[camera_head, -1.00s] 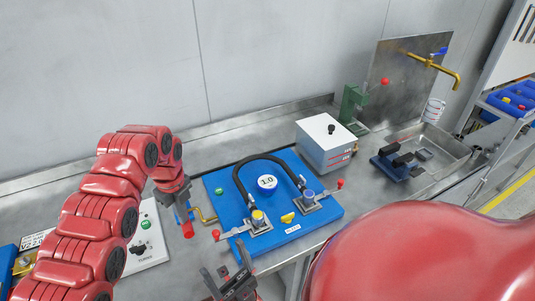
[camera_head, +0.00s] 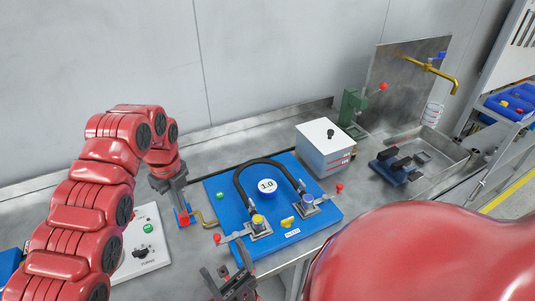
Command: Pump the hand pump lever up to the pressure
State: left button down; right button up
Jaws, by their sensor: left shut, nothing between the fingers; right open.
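The hand pump stands at the left edge of the blue test board (camera_head: 222,196). A short brass pipe (camera_head: 207,222) joins its side, and my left gripper hides most of its body. The red end of its lever (camera_head: 183,219) shows just below the fingertips. My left gripper (camera_head: 180,204) is shut and empty, pointing down at the lever; I cannot tell if they touch. A round dial (camera_head: 267,186) on the board reads 1.0. My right gripper (camera_head: 237,283) is open and empty in front of the board.
A black hose (camera_head: 262,162) arches between two clamped fittings on the board. A white panel (camera_head: 150,262) lies front left. A white box (camera_head: 325,150), a green press-like stand (camera_head: 352,107) and a metal sink (camera_head: 440,150) stand to the right. The back bench strip is clear.

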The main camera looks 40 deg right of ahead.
pick_arm(q)
jog(key=shift+r+p, duration=1.35)
jog(key=shift+r, duration=1.25)
jog(key=shift+f, duration=0.1)
